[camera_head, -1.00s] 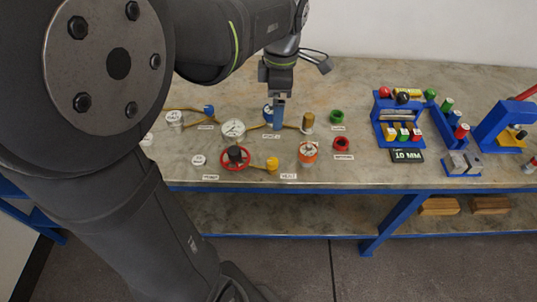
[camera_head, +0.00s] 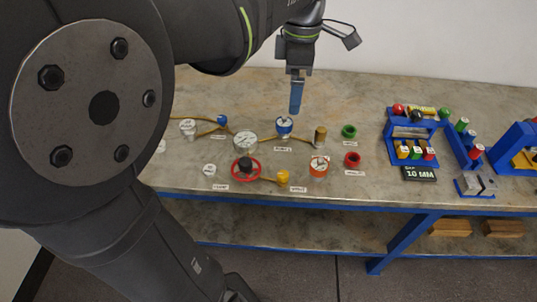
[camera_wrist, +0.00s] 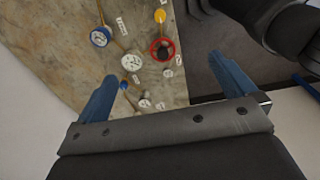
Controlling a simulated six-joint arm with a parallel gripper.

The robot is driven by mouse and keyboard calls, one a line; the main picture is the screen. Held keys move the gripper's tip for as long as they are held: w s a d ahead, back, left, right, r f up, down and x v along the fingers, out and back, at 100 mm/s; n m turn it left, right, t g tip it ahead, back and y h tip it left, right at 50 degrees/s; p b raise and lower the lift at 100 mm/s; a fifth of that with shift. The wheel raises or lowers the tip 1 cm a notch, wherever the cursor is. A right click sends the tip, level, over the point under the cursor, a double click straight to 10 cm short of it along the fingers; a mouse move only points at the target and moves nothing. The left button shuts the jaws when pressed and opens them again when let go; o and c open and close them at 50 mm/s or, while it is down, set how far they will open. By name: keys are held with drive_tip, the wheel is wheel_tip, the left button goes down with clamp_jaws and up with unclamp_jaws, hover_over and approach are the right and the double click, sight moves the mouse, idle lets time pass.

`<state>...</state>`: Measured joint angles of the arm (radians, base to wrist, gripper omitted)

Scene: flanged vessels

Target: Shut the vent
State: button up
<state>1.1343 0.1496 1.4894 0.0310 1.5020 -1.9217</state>
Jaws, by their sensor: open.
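Several valves and gauges stand on the bench, joined by brass pipes. I cannot read their labels, so I cannot tell which one is the vent. They include a red handwheel (camera_head: 246,169), a blue-rimmed round part with a pale face (camera_head: 284,125), a small blue knob (camera_head: 222,120) and a yellow knob (camera_head: 283,177). The wrist view shows the red handwheel (camera_wrist: 162,49), the blue-rimmed part (camera_wrist: 100,37) and the small blue knob (camera_wrist: 124,84). My gripper (camera_head: 296,108) is open and empty, raised above and apart from the blue-rimmed part. Its two blue fingers (camera_wrist: 162,68) are spread wide.
A pale gauge (camera_head: 245,141), an orange-rimmed gauge (camera_head: 319,168) and a brass cylinder (camera_head: 320,137) stand close around. Green (camera_head: 349,131) and red (camera_head: 352,160) rings lie to their right. Blue racks (camera_head: 413,137) fill the bench's right side. The back of the bench is clear.

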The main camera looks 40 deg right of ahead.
drive_tip(key=shift+r, duration=0.75)
